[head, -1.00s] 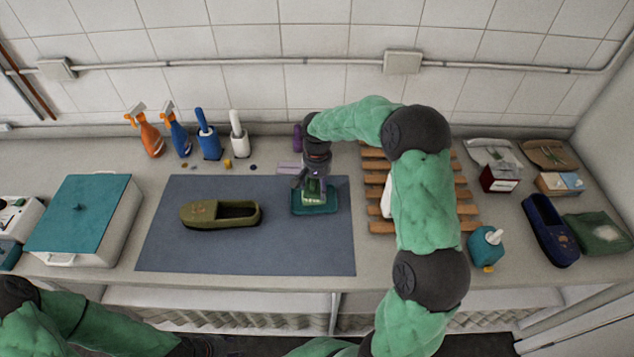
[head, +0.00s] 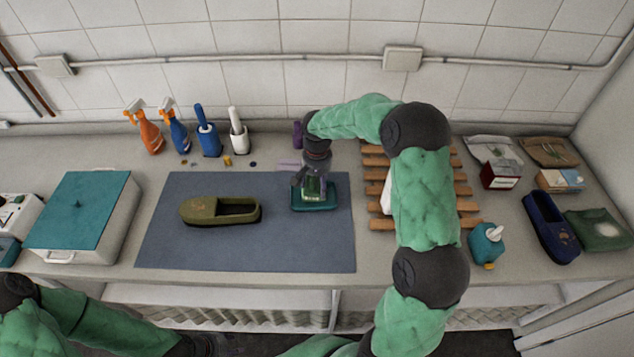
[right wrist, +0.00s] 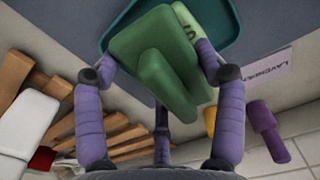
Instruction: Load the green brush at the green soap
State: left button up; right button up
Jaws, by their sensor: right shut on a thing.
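My right gripper (head: 313,188) points down over the teal dish (head: 328,206) on the grey-blue mat. In the right wrist view my purple fingers (right wrist: 160,85) are shut on the green brush (right wrist: 150,50), a flat block with a raised grip. The lighter green soap (right wrist: 188,28), with lettering, lies behind the brush in the dish and is partly hidden by it. The brush is at the soap; I cannot tell whether they touch. Only part of my left arm shows at the lower left; its gripper is not in view.
An olive shoe (head: 208,210) lies on the mat (head: 270,252) left of the dish. A wooden rack (head: 465,208) stands right, partly behind my arm. Spray bottles (head: 178,133) line the back. A teal-lidded box (head: 85,215) stands left. The mat's front is clear.

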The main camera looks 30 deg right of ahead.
aim_at(317, 181)
jog(key=shift+f+b, duration=0.3)
jog(key=shift+f, duration=0.2)
dwell(1.3)
jog(key=shift+r+p, duration=2.2)
jog(key=shift+r, duration=1.4)
jog(key=shift+f, duration=0.1)
